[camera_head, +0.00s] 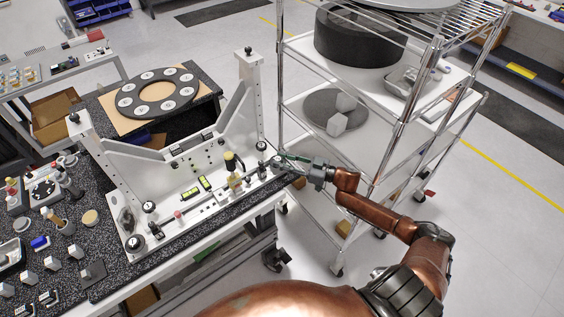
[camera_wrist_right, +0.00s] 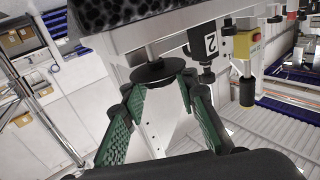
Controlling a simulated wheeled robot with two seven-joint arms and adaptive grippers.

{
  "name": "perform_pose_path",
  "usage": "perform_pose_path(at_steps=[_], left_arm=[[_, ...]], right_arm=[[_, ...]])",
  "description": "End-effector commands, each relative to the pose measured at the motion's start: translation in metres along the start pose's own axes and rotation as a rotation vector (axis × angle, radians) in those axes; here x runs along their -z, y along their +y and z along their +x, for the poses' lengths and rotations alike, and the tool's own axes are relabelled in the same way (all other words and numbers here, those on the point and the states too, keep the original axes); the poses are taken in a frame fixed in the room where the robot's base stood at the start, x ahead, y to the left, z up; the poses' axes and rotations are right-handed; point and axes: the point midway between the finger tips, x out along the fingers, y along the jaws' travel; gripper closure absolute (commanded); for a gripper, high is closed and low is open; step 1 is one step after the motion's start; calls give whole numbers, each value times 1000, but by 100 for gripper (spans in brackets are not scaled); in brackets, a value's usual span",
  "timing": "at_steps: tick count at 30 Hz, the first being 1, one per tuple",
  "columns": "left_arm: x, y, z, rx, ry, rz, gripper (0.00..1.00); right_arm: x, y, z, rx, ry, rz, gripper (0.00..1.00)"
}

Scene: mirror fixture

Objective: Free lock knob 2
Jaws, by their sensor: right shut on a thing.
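The white mirror fixture (camera_head: 190,150) stands on the speckled table. In the right wrist view a round black knob (camera_wrist_right: 158,70) on a metal shaft sits between the green fingers of my right gripper (camera_wrist_right: 160,88). The fingers are shut on its rim. A black block marked 2 (camera_wrist_right: 209,46) is just right of this knob. In the head view my right gripper (camera_head: 280,159) reaches the right end of the fixture's base rail from the right; the gripped knob is largely hidden there. My left gripper is not in view.
A wire-shelf cart (camera_head: 360,165) stands close behind my right arm. A black ring (camera_head: 157,92) with white discs lies behind the fixture. Small parts crowd the table's left.

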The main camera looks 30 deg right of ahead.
Motion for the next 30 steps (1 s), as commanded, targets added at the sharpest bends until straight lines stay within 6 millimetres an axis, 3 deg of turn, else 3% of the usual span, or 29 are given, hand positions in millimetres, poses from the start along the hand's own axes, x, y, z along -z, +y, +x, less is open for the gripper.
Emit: perform_pose_path(at_steps=[11, 12, 18, 30], left_arm=[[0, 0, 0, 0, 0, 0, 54], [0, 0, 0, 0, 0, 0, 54], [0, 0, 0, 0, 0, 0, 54], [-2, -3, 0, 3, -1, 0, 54]], right_arm=[[0, 1, 0, 1, -1, 1, 97], [0, 1, 0, 1, -1, 0, 70], [0, 0, 0, 2, -1, 0, 56], [9, 0, 0, 3, 0, -3, 54]])
